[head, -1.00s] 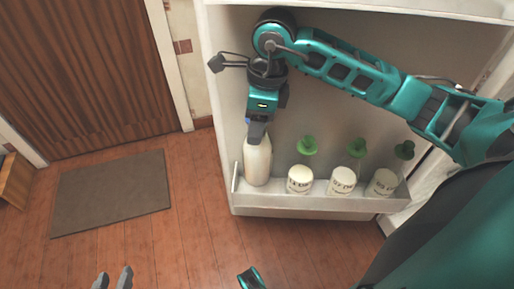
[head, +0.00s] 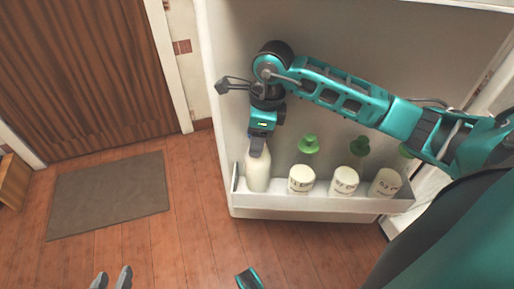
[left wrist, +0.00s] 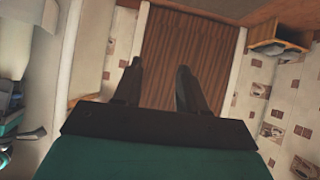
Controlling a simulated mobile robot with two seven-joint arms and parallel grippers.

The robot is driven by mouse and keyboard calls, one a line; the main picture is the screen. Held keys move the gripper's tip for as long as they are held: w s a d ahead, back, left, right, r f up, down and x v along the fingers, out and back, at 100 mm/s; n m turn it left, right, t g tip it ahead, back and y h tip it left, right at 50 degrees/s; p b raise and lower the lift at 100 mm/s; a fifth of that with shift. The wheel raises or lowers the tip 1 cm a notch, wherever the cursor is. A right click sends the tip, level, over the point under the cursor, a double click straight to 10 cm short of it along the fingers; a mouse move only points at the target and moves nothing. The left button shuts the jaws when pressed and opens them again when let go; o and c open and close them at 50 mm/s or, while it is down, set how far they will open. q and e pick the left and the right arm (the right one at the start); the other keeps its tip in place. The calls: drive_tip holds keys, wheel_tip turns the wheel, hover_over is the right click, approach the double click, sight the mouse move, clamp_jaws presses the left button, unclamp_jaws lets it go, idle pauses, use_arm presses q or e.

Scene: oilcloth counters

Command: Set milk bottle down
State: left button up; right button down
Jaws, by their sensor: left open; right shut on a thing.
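The white milk bottle (head: 258,172) stands upright in the left end of the door shelf (head: 310,205) of an open fridge. My right gripper (head: 257,148) comes down from above and is shut on the bottle's top, hiding its neck. The bottle's lower end is hidden behind the shelf's front wall, so I cannot tell whether it touches the shelf floor. My left gripper (head: 111,279) is open and empty, low at the bottom edge of the head view. Its two fingers (left wrist: 158,88) also show apart in the left wrist view.
Several white jars (head: 301,180) stand in the same shelf, right of the bottle. Green-topped things (head: 309,145) rise behind them. A brown mat (head: 108,195) lies on the wooden floor before a brown door (head: 85,70).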

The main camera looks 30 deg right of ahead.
use_arm(q)
drive_tip(key=shift+w+d+f+b, duration=0.15)
drive_tip(key=shift+d+b, duration=0.15)
drive_tip(key=shift+b, duration=0.3)
use_arm(e)
drive_tip(key=f, duration=0.3)
drive_tip(key=shift+w+d+f, duration=0.1)
drive_tip(key=shift+w+f, duration=0.1)
drive_tip(key=shift+f, duration=0.1)
use_arm(q)
drive_tip(key=shift+f, duration=0.1)
use_arm(e)
drive_tip(key=shift+f, duration=0.15)
drive_tip(key=shift+c, duration=2.1)
unclamp_jaws()
drive_tip(key=shift+f, duration=0.1)
